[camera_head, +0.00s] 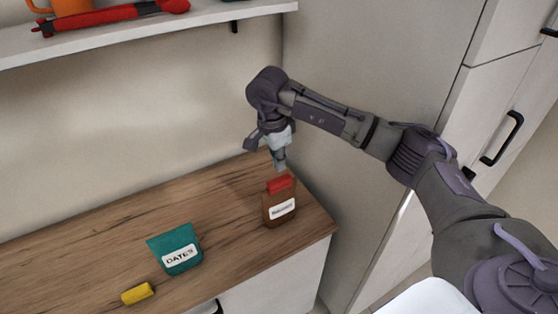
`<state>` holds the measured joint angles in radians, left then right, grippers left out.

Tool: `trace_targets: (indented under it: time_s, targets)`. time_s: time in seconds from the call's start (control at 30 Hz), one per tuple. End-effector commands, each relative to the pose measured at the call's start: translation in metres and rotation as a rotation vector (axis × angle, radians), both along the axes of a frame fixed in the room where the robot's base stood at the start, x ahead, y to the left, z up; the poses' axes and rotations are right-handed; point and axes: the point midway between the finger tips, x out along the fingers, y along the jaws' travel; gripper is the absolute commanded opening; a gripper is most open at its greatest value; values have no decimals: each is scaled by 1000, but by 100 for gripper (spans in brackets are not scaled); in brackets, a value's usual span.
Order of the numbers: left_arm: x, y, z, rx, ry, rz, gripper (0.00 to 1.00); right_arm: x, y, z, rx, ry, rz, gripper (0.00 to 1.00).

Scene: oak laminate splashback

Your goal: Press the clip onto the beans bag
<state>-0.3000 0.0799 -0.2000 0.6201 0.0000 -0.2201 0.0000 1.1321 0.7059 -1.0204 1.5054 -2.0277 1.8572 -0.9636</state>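A brown bag (279,215) stands upright near the right end of the wooden counter. Its white label is too small to read surely. A red clip (280,184) sits across the bag's top edge. My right gripper (281,168) points down just above the red clip, its fingertips together in a narrow grey tip. It seems to touch or nearly touch the clip; I cannot tell which. My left gripper is not in view.
A teal bag labelled DATES (175,243) and a yellow clip (138,293) lie on the wooden counter (100,250) to the left. A shelf (130,38) with an orange mug (62,6) and a red-and-black tool (110,17) hangs above. A tall cabinet stands at right.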

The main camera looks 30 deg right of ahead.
Motion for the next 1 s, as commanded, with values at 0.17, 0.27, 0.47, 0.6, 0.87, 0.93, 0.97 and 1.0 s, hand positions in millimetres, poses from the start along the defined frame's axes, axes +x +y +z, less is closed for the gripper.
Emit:
trace_targets:
  time_s: [0.17, 0.27, 0.47, 0.6, 0.87, 0.93, 0.97, 1.0]
  targets:
    - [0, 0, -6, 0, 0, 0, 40, 0, 0, -7, 0, 0, -1, 0]
    - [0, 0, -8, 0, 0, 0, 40, 0, 0, -10, 0, 0, -1, 0]
    - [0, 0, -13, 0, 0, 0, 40, 0, 0, -16, 0, 1, -1, 0]
    - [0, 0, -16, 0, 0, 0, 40, 0, 0, -20, 0, 1, -1, 0]
    - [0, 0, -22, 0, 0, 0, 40, 0, 0, -28, 0, 1, -1, 0]
    - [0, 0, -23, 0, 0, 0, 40, 0, 0, -30, 0, 1, -1, 0]
    - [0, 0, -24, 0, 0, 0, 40, 0, 0, -31, 0, 1, -1, 0]
    - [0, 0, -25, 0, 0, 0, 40, 0, 0, -32, 0, 1, -1, 0]
